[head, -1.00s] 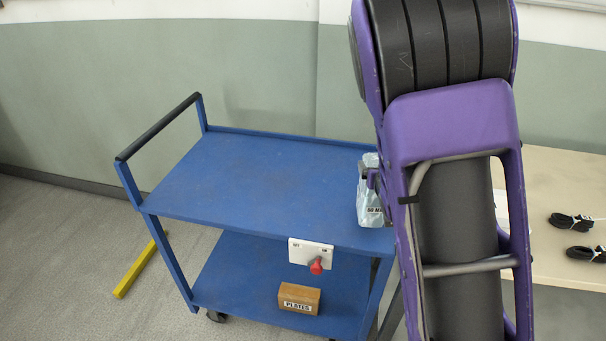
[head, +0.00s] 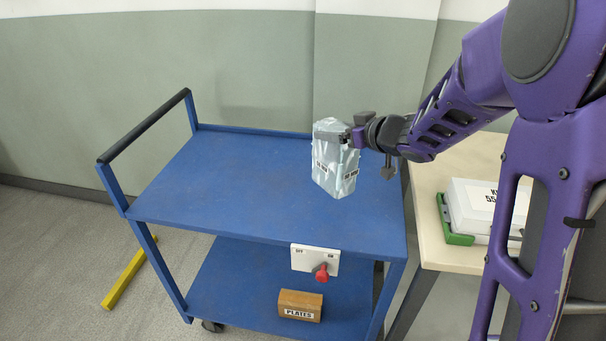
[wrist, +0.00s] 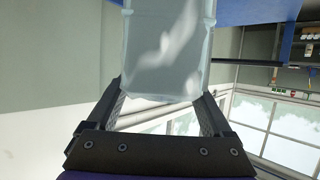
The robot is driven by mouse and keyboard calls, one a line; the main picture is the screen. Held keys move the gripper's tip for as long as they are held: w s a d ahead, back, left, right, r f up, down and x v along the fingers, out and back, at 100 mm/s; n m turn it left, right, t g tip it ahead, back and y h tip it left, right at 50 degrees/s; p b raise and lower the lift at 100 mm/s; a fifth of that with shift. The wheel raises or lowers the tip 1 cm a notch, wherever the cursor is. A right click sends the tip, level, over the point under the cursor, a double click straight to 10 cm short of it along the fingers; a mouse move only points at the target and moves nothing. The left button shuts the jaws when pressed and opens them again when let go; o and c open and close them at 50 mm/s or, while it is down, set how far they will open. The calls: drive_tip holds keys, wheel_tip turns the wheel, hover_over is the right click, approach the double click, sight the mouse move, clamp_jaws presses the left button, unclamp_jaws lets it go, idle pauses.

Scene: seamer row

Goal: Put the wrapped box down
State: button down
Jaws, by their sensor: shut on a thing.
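The wrapped box (head: 335,165) is a pale, shiny, plastic-wrapped block with dark printed labels on its sides. My gripper (head: 350,137) is shut on its upper part, coming in from the right. The box is upright and appears over the right part of the blue cart's top shelf (head: 230,185). I cannot tell for sure whether its bottom touches the shelf. In the wrist view the wrapped box (wrist: 168,50) sits between the two fingers (wrist: 160,108), and its far end is cut off by the frame.
The cart's lower shelf holds a brown box marked PLATES (head: 299,305). A white switch plate with a red knob (head: 321,272) is on the cart's front edge. A wooden table (head: 450,165) at right carries a white box (head: 485,205) and a green tray (head: 455,236). The top shelf's left is clear.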

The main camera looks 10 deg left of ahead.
sight(352, 161)
wheel_tip(352, 161, down, 8)
drive_tip(key=shift+r+b, duration=0.1)
drive_tip(key=shift+b, duration=1.05)
unclamp_jaws()
drive_tip(key=p+v, duration=0.2)
drive_tip(key=v, duration=0.8)
drive_tip(key=shift+s+d+r, duration=0.2)
drive_tip(key=shift+d+r, duration=0.05)
drive_tip(key=shift+d, duration=0.05)
drive_tip(key=shift+s+d+r, duration=0.15)
drive_tip(key=shift+s+d, duration=0.2)
drive_tip(key=shift+s, duration=0.15)
